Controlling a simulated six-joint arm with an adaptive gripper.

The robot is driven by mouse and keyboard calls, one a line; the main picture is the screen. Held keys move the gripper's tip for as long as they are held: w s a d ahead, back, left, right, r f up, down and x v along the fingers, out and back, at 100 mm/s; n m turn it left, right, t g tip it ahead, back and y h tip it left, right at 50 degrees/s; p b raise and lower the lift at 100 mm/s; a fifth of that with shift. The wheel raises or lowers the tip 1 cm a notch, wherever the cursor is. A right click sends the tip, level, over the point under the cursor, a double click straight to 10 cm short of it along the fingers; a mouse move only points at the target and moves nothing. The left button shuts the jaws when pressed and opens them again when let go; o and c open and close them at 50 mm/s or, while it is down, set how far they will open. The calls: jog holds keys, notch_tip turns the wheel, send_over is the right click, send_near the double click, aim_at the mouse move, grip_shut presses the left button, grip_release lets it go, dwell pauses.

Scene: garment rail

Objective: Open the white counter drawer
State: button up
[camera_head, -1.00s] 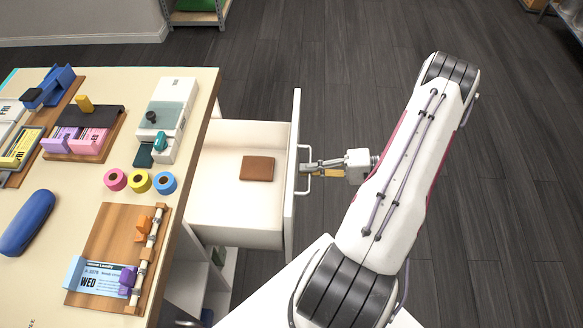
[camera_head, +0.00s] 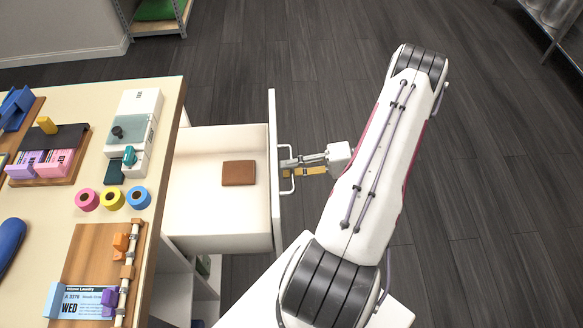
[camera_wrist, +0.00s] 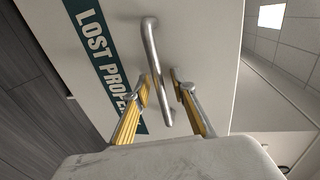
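The white counter drawer (camera_head: 220,237) stands pulled out from the counter in the head view, with a brown wallet-like item (camera_head: 239,173) lying inside. Its front panel carries a metal bar handle (camera_head: 288,168), and in the wrist view the front (camera_wrist: 210,40) bears a dark green "LOST PROPERTY" label (camera_wrist: 95,45), its last letters hidden. My gripper (camera_head: 290,163) is at the handle. In the wrist view the two yellow-padded fingers of my gripper (camera_wrist: 160,90) stand on either side of the handle bar (camera_wrist: 154,60), with gaps visible, so it looks open around it.
The counter top (camera_head: 165,95) holds a white device (camera_head: 135,125), several tape rolls (camera_head: 112,199) and a wooden board (camera_head: 85,265) with a "WED" ticket. Shelving shows under the drawer. The dark floor (camera_head: 330,60) to the right of the drawer is clear.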

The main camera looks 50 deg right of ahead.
jog(key=v, duration=1.2)
dwell(0.3)
jog(key=shift+f, duration=0.1)
dwell(0.5)
